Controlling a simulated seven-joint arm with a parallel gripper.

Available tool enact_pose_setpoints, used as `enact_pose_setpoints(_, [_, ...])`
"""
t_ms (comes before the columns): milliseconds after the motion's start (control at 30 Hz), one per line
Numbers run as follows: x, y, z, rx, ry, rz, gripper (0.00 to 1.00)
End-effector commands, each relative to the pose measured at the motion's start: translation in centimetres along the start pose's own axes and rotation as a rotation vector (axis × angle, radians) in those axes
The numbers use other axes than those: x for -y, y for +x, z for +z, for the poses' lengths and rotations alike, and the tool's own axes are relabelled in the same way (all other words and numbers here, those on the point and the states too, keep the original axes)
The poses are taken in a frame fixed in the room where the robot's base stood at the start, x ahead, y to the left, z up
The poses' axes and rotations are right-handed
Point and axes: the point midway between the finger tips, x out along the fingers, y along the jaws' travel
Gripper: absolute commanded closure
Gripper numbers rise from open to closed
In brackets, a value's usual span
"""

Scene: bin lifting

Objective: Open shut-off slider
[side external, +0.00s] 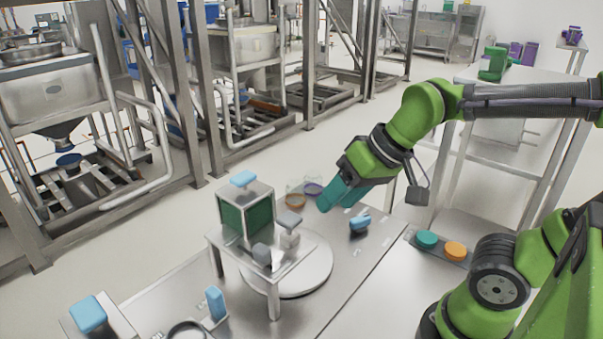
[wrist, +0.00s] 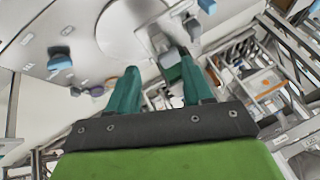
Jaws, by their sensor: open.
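No part is clearly recognisable as the shut-off slider; several pieces have light blue handles. One blue handle (side external: 360,223) is on the steel table, right of the round plate. Another blue knob (side external: 243,179) tops a box with dark green panels (side external: 232,220). A blue upright piece (side external: 215,303) and a blue block (side external: 88,313) are at the front left. My gripper (side external: 333,201) has teal fingers, open and empty, above the table behind the round plate. In the wrist view, the fingers of my gripper (wrist: 158,63) are spread apart, with a blue handle (wrist: 60,60) to their left.
A white round plate (side external: 307,277) lies under a small steel stand (side external: 273,300) bearing the box and grey blocks (side external: 262,254). An orange-brown ring (side external: 295,201) and purple ring (side external: 313,188) are near my fingers. Teal (side external: 426,238) and orange (side external: 455,250) buttons are at right.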

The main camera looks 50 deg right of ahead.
Motion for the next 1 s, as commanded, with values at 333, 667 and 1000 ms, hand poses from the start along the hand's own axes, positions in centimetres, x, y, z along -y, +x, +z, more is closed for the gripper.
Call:
enact_pose_setpoints(333, [9.7,2.9,-6.5,0.355,-0.271,0.157,0.49])
enact_pose_setpoints(667, [13.2,0.8,-9.1,0.476,-0.268,0.269,0.49])
enact_pose_setpoints(1000, [11.7,3.8,-6.9,0.504,-0.262,0.276,0.49])
